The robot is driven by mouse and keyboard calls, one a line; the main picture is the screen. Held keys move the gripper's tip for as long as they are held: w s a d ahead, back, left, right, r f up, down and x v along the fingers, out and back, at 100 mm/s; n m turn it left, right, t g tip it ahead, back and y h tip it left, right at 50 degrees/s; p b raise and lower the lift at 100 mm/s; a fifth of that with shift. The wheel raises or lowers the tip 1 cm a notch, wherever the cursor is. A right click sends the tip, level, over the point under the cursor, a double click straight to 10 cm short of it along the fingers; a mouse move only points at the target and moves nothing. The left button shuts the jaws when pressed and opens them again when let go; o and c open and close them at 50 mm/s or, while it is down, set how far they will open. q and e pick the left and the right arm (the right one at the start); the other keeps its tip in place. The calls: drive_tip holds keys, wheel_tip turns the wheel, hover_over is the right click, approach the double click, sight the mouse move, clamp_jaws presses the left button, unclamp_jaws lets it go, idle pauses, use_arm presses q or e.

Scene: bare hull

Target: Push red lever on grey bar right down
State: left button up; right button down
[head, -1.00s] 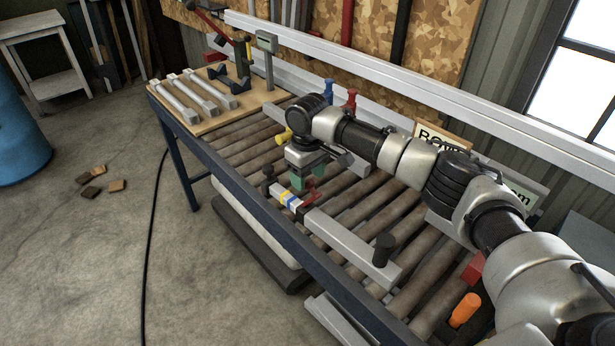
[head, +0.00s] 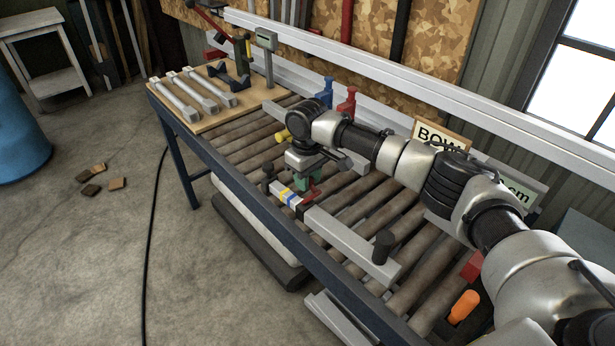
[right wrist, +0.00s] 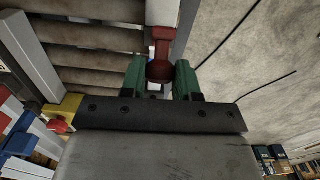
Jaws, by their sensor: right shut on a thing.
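The grey bar (head: 345,237) lies on the roller table near its front edge, with blue and yellow bands toward its left end. The red lever (head: 308,200) sits on top of the bar beside these bands. My right gripper (head: 309,186) is over the bar at the lever, its green fingers low and partly hidden by its body. In the right wrist view the red lever (right wrist: 161,62) stands between the two green fingertips of my right gripper (right wrist: 160,75), shut on its rounded end. The grey bar (right wrist: 162,12) shows beyond it. My left gripper is not in view.
Blue (head: 326,92) and red (head: 347,103) clamps stand behind my arm. A wooden board (head: 215,108) with several grey bars lies at the table's left end. An orange handle (head: 464,307) is at lower right.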

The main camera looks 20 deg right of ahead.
sight(317, 191)
drive_tip(key=shift+s+d+r+t+p, duration=0.15)
drive_tip(key=shift+s+t+p, duration=0.2)
drive_tip(key=shift+p, duration=0.35)
drive_tip(key=shift+s+d+f+t+y+p, duration=0.15)
drive_tip(key=shift+s+t+y+p, duration=0.2)
drive_tip(key=shift+p, duration=0.3)
drive_tip(key=shift+s+d+f+t+y+p, duration=0.15)
drive_tip(key=shift+s+t+p, duration=0.2)
drive_tip(key=shift+t+p, duration=0.2)
drive_tip(key=shift+s+d+f+t+y+p, duration=0.15)
drive_tip(key=shift+s+f+t+y+p, duration=0.15)
drive_tip(key=shift+t, duration=0.2)
drive_tip(key=shift+s+d+f+t+y+p, duration=0.15)
drive_tip(key=shift+s+t+y+p, duration=0.1)
drive_tip(key=shift+s+t, duration=0.2)
drive_tip(key=shift+s+d+f+t+y, duration=0.3)
drive_tip(key=shift+s+f+t+y, duration=0.15)
drive_tip(key=shift+t, duration=0.55)
drive_tip(key=shift+s, duration=0.1)
drive_tip(key=c, duration=0.8)
unclamp_jaws()
